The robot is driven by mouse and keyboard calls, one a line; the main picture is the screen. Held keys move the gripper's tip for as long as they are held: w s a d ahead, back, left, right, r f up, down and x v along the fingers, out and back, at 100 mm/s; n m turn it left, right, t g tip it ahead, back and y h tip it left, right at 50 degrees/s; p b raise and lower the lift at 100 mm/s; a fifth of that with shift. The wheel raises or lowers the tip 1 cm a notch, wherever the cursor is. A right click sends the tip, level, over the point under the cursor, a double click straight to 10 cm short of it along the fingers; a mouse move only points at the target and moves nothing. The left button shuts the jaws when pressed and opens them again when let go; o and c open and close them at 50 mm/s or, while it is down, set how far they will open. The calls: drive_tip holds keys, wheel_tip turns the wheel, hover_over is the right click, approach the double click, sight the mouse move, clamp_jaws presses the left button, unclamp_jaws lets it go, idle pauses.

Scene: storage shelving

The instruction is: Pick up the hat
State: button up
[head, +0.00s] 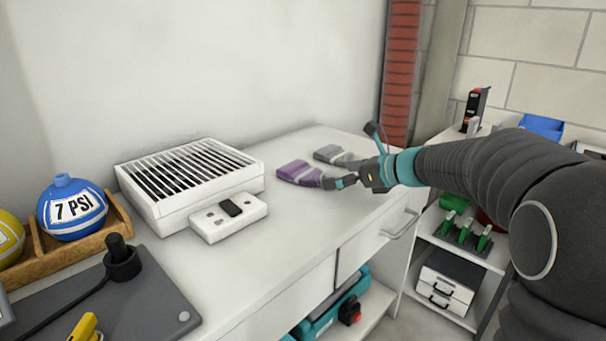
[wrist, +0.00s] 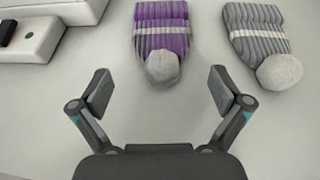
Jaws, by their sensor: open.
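A purple and grey striped knit hat (head: 296,172) with a grey pompom lies on the white counter. In the wrist view the purple hat (wrist: 163,38) is upper middle, its pompom pointing towards my gripper. A second hat, grey striped (head: 333,154), lies beside it; in the wrist view this grey hat (wrist: 259,40) is at the upper right. My gripper (head: 345,172) is at the near right of the hats.
A white slatted box (head: 190,180) and a smaller white device (head: 229,217) stand left of the hats. A blue ball (head: 72,210) sits in a wooden tray at far left. The counter (head: 290,235) is clear in front of the hats. Drawers are below.

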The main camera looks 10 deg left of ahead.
sight(317, 175)
drive_tip(key=shift+x, duration=3.65)
drive_tip(key=shift+w+d+r, duration=0.1)
drive_tip(key=c, duration=1)
drive_tip(key=shift+c, duration=0.2)
